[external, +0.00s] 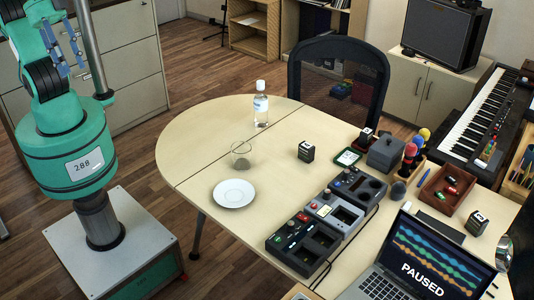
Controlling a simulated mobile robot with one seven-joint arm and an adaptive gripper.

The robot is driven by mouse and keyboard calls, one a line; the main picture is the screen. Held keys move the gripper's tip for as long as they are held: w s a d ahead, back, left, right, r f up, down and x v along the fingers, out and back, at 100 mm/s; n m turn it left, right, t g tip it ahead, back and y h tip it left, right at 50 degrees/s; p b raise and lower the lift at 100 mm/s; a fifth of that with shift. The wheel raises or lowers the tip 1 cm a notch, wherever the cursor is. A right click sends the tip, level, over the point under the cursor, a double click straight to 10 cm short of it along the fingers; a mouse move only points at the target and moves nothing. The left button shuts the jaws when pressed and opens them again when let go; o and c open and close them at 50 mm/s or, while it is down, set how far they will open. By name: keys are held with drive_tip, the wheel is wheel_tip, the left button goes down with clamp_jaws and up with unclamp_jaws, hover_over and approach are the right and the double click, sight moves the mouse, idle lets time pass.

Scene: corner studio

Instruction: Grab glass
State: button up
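A clear drinking glass (241,156) stands upright on the pale wooden table (190,147), left of the table's middle. Something dark shows at its base; I cannot tell whether it is contents or shadow. My gripper (65,52) is at the upper left, close to my folded arm and well away from the table. Its two bluish fingers are apart, with nothing visible between them. The glass is far to the right of my gripper and lower in the picture.
A white saucer (233,193) lies just in front of the glass. A clear bottle (261,105) stands behind it. Grey and black devices (303,243), a laptop (420,262) and a small black cube (306,151) are to the right. A dark chair (338,75) stands behind the table. The table's left end is clear.

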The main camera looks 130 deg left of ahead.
drive_tip(key=o, duration=0.9)
drive_tip(key=shift+c, duration=0.2)
drive_tip(key=w+a+f+n+g+y, duration=0.15)
drive_tip(key=w+a+f+n, duration=0.25)
drive_tip(key=w+a+n, duration=0.8)
drive_tip(key=w+a+f+n+g, duration=0.2)
drive_tip(key=w+a+f+n, duration=0.45)
drive_tip(key=a+f, duration=0.4)
drive_tip(key=s+a+f+n+g+h, duration=0.1)
drive_tip(key=s+a+f+n+g, duration=0.1)
drive_tip(key=a+f+n, duration=1.2)
drive_tip(key=s+a+f, duration=0.1)
drive_tip(key=a+f, duration=1)
drive_tip(key=a, duration=0.1)
drive_tip(key=shift+a+f+b, duration=0.15)
drive_tip(key=shift+f+b, duration=0.15)
drive_tip(key=shift+f, duration=0.05)
